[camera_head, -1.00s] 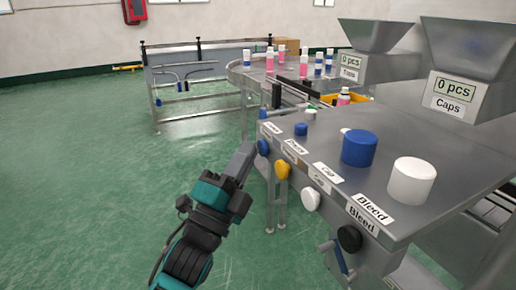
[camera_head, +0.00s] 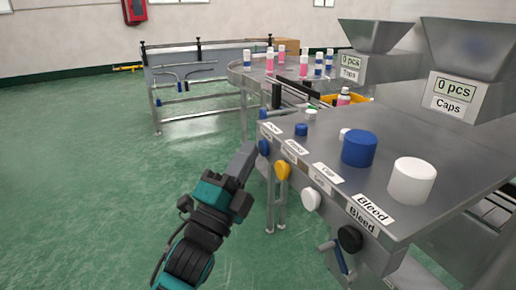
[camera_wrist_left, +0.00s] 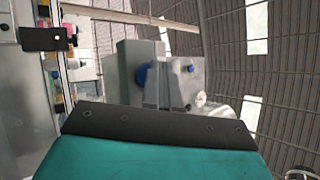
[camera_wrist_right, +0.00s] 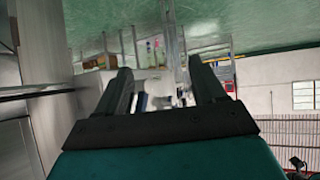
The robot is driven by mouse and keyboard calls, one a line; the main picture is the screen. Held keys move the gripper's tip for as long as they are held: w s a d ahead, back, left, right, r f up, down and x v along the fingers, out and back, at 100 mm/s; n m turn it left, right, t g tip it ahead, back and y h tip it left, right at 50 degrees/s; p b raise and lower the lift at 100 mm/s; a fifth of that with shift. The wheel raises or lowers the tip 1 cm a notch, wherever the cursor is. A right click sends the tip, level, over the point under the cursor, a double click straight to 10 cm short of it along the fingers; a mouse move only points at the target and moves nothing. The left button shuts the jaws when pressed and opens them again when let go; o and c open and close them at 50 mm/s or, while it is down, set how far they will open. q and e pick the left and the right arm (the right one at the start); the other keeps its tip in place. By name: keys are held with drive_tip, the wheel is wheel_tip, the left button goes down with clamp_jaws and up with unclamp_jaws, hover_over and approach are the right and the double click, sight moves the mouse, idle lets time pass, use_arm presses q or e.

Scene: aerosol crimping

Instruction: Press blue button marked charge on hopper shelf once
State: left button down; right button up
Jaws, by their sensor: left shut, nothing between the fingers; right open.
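The hopper shelf (camera_head: 325,220) is a grey metal table on the right of the head view. A blue button (camera_head: 264,147) sits at the far end of its front edge, beside a white label too small to read. My left gripper (camera_head: 247,149) is shut and empty. Its tip appears just left of the blue button, with a small gap in the picture; the depth between them is unclear. A blue round part (camera_wrist_left: 142,76) shows in the left wrist view. My right gripper (camera_wrist_right: 160,82) is open and empty in the right wrist view, away from the shelf.
A yellow button (camera_head: 282,171), a white one (camera_head: 311,199) and a black one (camera_head: 350,239) follow along the same edge. A blue cap (camera_head: 360,148) and a white cap (camera_head: 413,181) stand on the shelf. Open green floor lies to the left.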

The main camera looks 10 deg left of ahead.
idle(0.7)
use_arm(q)
drive_tip(key=shift+s+a, duration=0.55)
drive_tip(key=shift+a, duration=0.2)
drive_tip(key=shift+p, duration=0.3)
drive_tip(key=s+a, duration=0.1)
drive_tip(key=a, duration=0.1)
drive_tip(key=s+a, duration=0.1)
drive_tip(key=a, duration=0.1)
drive_tip(key=shift+s+p, duration=0.4)
drive_tip(key=shift+f, duration=0.1)
wheel_tip(320, 180, down, 17)
drive_tip(key=s+a+n+g+y, duration=0.2)
drive_tip(key=n+g+y, duration=0.3)
drive_tip(key=n, duration=0.5)
drive_tip(key=s+f+n+g+y, duration=0.1)
drive_tip(key=s+f+n+g, duration=0.2)
drive_tip(key=s+f, duration=0.3)
drive_tip(key=s+f+n+g+y, duration=0.1)
drive_tip(key=s+f+n+g, duration=0.3)
drive_tip(key=s+f, duration=0.3)
wheel_tip(320, 180, down, 5)
drive_tip(key=shift+a+f+n, duration=0.1)
drive_tip(key=shift+a+n, duration=0.15)
drive_tip(key=shift+n, duration=0.45)
